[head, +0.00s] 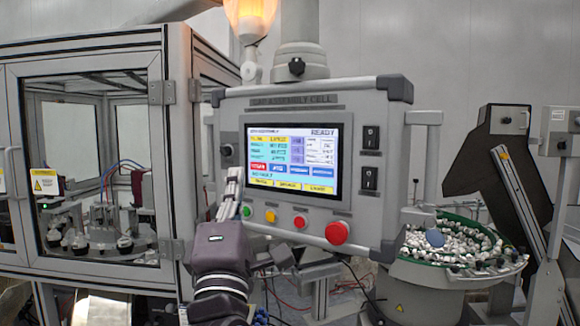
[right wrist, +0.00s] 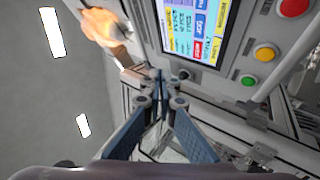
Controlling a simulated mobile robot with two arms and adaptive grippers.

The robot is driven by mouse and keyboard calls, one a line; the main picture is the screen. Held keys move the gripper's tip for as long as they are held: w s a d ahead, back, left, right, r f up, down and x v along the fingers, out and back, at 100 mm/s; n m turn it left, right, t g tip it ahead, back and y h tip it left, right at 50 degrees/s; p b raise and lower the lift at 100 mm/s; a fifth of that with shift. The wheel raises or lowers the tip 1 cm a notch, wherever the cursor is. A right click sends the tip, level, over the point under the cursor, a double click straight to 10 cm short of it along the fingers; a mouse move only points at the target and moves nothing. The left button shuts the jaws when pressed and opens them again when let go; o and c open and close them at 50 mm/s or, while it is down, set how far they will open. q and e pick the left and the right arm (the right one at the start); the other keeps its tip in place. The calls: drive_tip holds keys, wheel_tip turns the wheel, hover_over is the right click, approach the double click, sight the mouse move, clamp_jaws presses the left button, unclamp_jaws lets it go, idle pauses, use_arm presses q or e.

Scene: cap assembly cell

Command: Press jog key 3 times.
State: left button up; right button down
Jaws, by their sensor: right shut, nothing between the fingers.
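The grey control panel (head: 362,205) carries a lit touch screen (head: 290,160) that reads READY. A row of keys crosses the lower part of the screen: a red key (head: 258,167) at its left, with a blue key (head: 277,168) beside it and more blue keys to the right. Their labels are too small to read surely, so I cannot tell which is the jog key. My right gripper (head: 235,173) is shut and empty in front of the panel's left part, left of the screen. In the right wrist view its fingertips (right wrist: 158,75) are together, beside the screen (right wrist: 198,25). My left gripper is not in view.
Below the screen are a green button (head: 246,212), a yellow button (head: 270,216), a small red button (head: 299,222) and a large red button (head: 337,232). A glazed cabinet (head: 175,150) stands left, a bowl of caps (head: 450,272) right. An orange lamp (head: 250,20) glows above.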

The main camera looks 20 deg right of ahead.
drive_tip(key=shift+w+d+p, duration=0.25)
drive_tip(key=shift+w+d, duration=1.2)
drive_tip(key=shift+d, duration=0.25)
drive_tip(key=shift+w+d+p, duration=0.2)
drive_tip(key=shift+w+d, duration=1.25)
drive_tip(key=shift+d, duration=0.25)
drive_tip(key=shift+w+d, duration=0.1)
drive_tip(key=shift+w+d, duration=0.15)
drive_tip(key=shift+d, duration=0.1)
drive_tip(key=shift+w+d, duration=0.2)
drive_tip(key=shift+a, duration=0.1)
drive_tip(key=shift+s+a, duration=0.45)
drive_tip(key=shift+s, duration=0.05)
drive_tip(key=shift+s+a, duration=1.6)
drive_tip(key=shift+a, duration=0.3)
idle(1.5)
